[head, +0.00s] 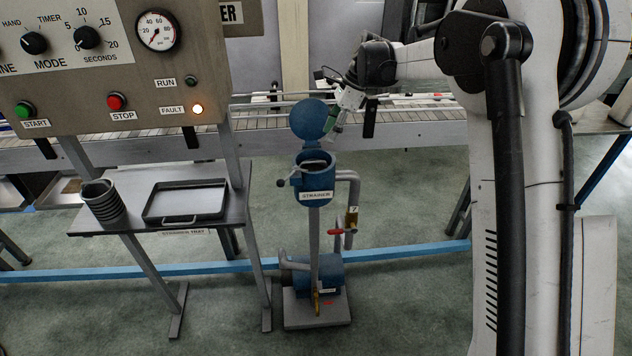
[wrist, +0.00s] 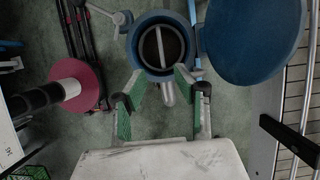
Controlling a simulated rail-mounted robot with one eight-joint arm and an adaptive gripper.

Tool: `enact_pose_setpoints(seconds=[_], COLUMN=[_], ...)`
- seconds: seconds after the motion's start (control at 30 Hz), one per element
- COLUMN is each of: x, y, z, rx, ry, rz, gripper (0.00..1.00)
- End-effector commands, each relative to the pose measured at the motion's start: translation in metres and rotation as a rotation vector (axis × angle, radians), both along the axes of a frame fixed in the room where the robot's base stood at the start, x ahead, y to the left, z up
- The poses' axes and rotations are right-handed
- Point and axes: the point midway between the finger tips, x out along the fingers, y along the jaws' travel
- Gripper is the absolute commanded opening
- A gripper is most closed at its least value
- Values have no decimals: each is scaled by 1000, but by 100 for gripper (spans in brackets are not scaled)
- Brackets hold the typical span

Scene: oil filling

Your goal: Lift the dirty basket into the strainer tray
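The blue strainer pot (head: 315,183) stands on its pipe, its round lid (head: 312,120) swung open. In the wrist view, the dirty basket (wrist: 149,50) shows as a dark round inside within the pot's blue rim (wrist: 137,28), with a pale bar across it. The strainer tray (head: 152,217) is a shallow black tray with a front handle on the side table, and looks empty. My gripper (wrist: 159,76) is open, its green fingertips apart near the pot's rim and holding nothing. In the head view my gripper (head: 338,122) is above the pot, beside the lid.
A grey ribbed basket (head: 102,201) stands on the side table (head: 230,212), left of the tray. The control panel (head: 120,70) hangs above that table, with its fault lamp lit orange. A conveyor (head: 260,128) runs behind the pot. A red-handled valve (head: 341,232) is below right.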

Motion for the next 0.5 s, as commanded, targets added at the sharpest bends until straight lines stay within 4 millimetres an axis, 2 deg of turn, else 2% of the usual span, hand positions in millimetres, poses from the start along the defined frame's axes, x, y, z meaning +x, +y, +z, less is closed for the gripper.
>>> enact_pose_setpoints(seconds=[0.1, 0.3, 0.5], x=[-1, -3, -3], y=[9, 21, 25], z=[-21, -50, -61], rx=[0, -1, -1], ry=[-1, -2, -2], rz=[1, 1, 1], gripper=[29, 29, 29])
